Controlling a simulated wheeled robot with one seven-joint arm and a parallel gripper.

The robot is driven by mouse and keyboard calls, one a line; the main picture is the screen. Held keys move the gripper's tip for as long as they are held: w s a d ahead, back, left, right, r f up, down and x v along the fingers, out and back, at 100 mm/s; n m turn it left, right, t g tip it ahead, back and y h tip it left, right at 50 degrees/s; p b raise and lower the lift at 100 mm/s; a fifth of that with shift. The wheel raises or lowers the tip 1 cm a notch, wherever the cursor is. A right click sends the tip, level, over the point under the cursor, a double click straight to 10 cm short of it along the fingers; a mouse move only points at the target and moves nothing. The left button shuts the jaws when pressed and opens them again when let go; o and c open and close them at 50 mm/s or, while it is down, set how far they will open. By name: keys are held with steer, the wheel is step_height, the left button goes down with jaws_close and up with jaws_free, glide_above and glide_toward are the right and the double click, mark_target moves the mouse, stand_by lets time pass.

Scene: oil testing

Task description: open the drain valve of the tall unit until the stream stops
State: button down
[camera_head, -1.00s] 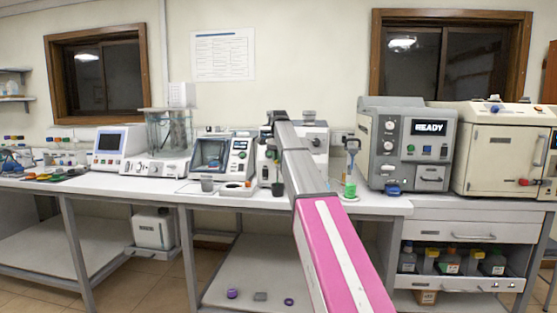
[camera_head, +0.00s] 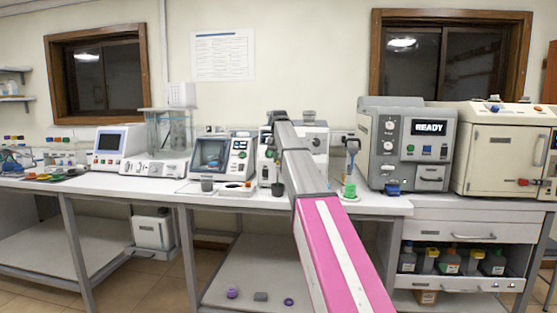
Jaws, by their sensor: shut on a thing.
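The tall unit (camera_head: 315,141) is a pale instrument at the back of the bench, largely covered by my pink, white and grey arm. A small dark green cup (camera_head: 277,189) stands below on the bench. No stream can be made out at this size.
A vessel with green contents (camera_head: 350,190) stands right of my arm, close to a grey instrument reading READY (camera_head: 408,145). The bench front edge runs below.

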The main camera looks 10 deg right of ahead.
stand_by(0.3)
steer(key=c, duration=1.1)
jaws_free()
step_height(320, 180, up, 8)
steer(key=shift+f, duration=0.2)
